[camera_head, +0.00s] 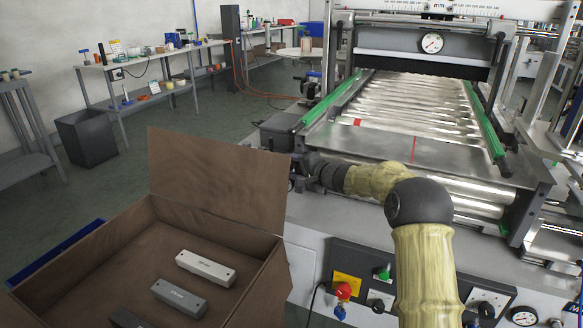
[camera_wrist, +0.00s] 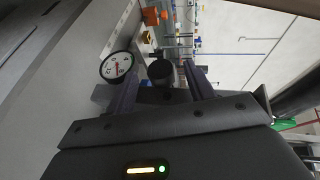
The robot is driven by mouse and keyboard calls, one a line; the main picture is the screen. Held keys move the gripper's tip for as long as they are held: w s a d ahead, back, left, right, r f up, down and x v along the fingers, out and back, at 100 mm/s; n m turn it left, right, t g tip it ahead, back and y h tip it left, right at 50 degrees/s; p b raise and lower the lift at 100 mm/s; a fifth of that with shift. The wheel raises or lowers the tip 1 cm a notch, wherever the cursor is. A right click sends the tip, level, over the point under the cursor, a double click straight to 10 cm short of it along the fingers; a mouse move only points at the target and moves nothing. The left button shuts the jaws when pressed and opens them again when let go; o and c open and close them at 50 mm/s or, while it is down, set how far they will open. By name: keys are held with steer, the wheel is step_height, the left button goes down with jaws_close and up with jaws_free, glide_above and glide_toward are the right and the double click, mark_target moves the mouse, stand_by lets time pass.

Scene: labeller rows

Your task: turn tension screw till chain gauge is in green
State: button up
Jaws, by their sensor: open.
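In the wrist view a small round white gauge (camera_wrist: 117,67) with a black rim and a red needle sits left of my fingers. A dark round knob (camera_wrist: 160,72), which looks like the tension screw, lies ahead between the fingers of my gripper (camera_wrist: 160,86). The fingers are apart, one on each side of it, and touch is not visible. In the head view my gripper (camera_head: 308,172) is at the left front side of the roller machine (camera_head: 420,150). It hides the knob and small gauge there.
An open cardboard box (camera_head: 270,265) holding grey blocks stands at the front left, close to my arm. A control panel (camera_head: 410,295) with knobs and a red button is below my arm. Another gauge (camera_head: 432,43) is on the machine's rear crossbar. Benches (camera_head: 150,62) line the wall.

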steer(key=shift+w+a+f, duration=0.1)
steer(key=shift+w+a, duration=0.35)
steer(key=shift+a, duration=0.05)
steer(key=c, duration=1)
steer(key=shift+o, duration=0.2)
